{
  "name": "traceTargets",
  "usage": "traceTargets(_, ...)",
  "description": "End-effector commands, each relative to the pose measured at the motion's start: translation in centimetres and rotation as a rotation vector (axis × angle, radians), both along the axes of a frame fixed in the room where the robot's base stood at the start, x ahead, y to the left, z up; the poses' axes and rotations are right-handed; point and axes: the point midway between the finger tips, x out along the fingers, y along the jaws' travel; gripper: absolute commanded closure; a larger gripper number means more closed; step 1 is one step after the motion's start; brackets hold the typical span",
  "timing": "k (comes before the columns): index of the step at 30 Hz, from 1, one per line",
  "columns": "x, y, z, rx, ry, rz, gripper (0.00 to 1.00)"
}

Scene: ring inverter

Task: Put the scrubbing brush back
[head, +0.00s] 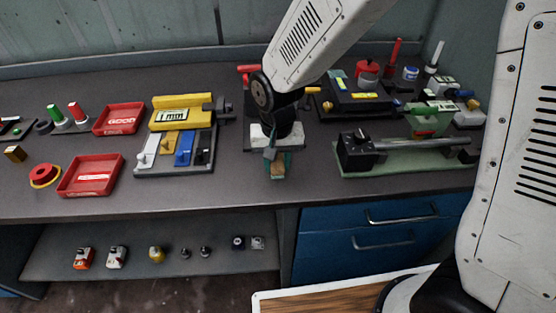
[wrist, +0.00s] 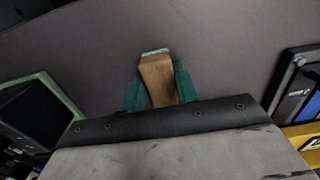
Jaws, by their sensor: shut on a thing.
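The scrubbing brush, a brown wooden block (wrist: 158,80) with a pale greenish end, is between the green fingers of my gripper (wrist: 160,88) in the wrist view. My gripper is shut on it. In the head view my gripper (head: 278,163) is over the front middle of the dark workbench (head: 235,190), and the brown end of the brush (head: 278,171) shows below the fingers. I cannot tell whether the brush touches the bench. The rest of the brush is hidden by the gripper.
Right is a green-based machine (head: 400,160). Several items crowd the back right. The bench strip near the front edge is clear. A lower shelf (head: 130,262) holds small parts.

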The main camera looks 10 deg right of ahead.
Motion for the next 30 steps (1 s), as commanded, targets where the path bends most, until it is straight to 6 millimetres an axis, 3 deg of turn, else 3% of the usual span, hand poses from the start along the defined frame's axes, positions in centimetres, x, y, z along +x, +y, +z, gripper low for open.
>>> traceTargets(5,0.0,0.0,-0.3,-0.001,0.001,0.0,0.94)
traceTargets(6,0.0,0.0,-0.3,0.0,0.001,0.0,0.61)
traceTargets(8,0.0,0.0,-0.3,0.0,0.0,0.0,0.48)
traceTargets(20,0.1,0.0,0.7,0.001,-0.002,-0.001,0.48)
traceTargets(30,0.1,0.0,7.6,0.002,-0.004,-0.001,0.48)
